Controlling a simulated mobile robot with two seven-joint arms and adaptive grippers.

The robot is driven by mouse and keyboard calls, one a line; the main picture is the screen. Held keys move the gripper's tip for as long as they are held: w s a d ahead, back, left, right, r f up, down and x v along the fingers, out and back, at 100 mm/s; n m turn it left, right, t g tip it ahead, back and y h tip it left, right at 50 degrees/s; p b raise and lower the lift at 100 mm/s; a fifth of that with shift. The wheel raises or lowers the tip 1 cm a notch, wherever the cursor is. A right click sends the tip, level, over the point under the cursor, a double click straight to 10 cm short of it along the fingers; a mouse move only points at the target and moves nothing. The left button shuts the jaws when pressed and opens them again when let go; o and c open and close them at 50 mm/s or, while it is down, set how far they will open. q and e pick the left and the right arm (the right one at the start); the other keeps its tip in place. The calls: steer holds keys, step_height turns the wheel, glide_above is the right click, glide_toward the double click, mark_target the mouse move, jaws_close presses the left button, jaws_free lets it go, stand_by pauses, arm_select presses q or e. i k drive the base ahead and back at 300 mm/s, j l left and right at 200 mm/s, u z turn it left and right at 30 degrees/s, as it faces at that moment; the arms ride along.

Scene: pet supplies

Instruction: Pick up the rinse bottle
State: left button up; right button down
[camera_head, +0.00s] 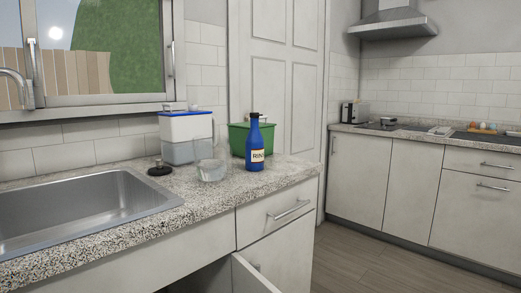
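The rinse bottle (255,146) is blue with a black cap and a pale label reading "RIN". It stands upright on the speckled counter (215,205), near the right end. It stands in front of a green bin and partly covers it. Neither of my grippers shows in the head view.
A clear bowl (211,171) sits left of the bottle. Behind are a white-and-blue container (186,138) and the green bin (238,139); a black stopper (159,169) lies left. The sink (75,212) fills the left. A cabinet door (252,276) hangs open below.

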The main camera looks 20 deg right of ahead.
mark_target(255, 148)
steer(key=i+l+u, duration=0.1)
steer(key=l+u, duration=0.2)
steer(key=l, duration=1.35)
steer(key=l+u, duration=0.3)
steer(key=l, duration=1.35)
